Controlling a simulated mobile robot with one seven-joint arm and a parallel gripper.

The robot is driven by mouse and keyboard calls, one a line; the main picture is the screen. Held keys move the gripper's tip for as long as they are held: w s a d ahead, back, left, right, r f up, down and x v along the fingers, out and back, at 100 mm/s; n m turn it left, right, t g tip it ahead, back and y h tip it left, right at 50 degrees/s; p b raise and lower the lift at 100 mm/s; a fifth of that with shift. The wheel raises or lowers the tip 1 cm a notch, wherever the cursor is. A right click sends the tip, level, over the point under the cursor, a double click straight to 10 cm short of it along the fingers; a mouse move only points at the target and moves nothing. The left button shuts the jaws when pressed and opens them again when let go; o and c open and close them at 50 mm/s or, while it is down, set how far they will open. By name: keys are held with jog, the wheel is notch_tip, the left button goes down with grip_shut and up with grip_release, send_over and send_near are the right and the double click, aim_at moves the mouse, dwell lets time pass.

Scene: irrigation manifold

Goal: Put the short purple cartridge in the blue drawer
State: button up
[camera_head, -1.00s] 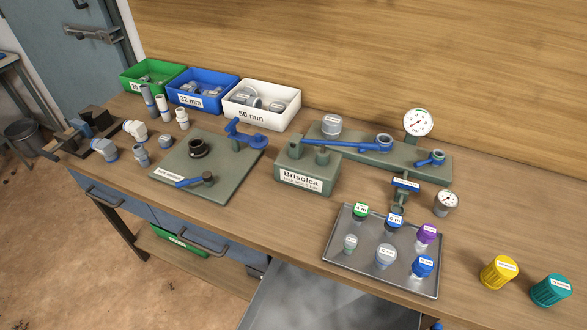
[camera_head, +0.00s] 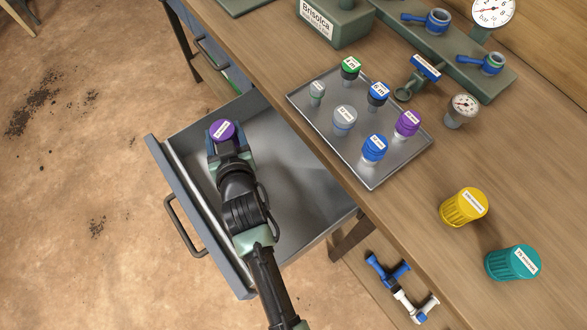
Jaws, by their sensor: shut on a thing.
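My gripper (camera_head: 226,152) is shut on a purple-capped cartridge (camera_head: 222,131) with a white label. It holds it over the open drawer (camera_head: 190,196), near the far left part of its interior. The drawer has a blue-grey front and a bare metal inside. The gripper hides most of the cartridge's body, and I cannot tell whether it touches the drawer floor. Another purple-capped cartridge (camera_head: 407,123) stands on the metal tray at its right side.
The metal tray (camera_head: 372,178) on the bench also holds several green, blue and grey pieces. A yellow cap (camera_head: 464,207) and a teal cap (camera_head: 513,262) stand to the right. The bench edge runs close beside the drawer. Blue and white fittings (camera_head: 400,285) lie below the bench.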

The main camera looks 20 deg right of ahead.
jog(key=w, duration=0.1)
jog(key=w+a, duration=0.1)
jog(key=shift+w+f+b, duration=0.3)
jog(key=shift+w+b, duration=0.05)
notch_tip(320, 180, down, 10)
jog(key=shift+r+b, duration=0.1)
jog(key=shift+b, duration=0.95)
jog(key=o, duration=1.5)
jog(key=shift+s+f, duration=0.1)
jog(key=shift+f, duration=0.1)
jog(key=shift+c, duration=0.2)
jog(key=shift+r, duration=0.15)
jog(key=shift+s+r, duration=0.1)
jog(key=shift+s, duration=0.1)
jog(key=p+v, duration=0.1)
jog(key=v, duration=1)
jog(key=shift+s+d+r+p, duration=0.15)
jog(key=shift+s+p, duration=0.1)
jog(key=shift+p, duration=0.1)
jog(key=shift+w+r, duration=0.1)
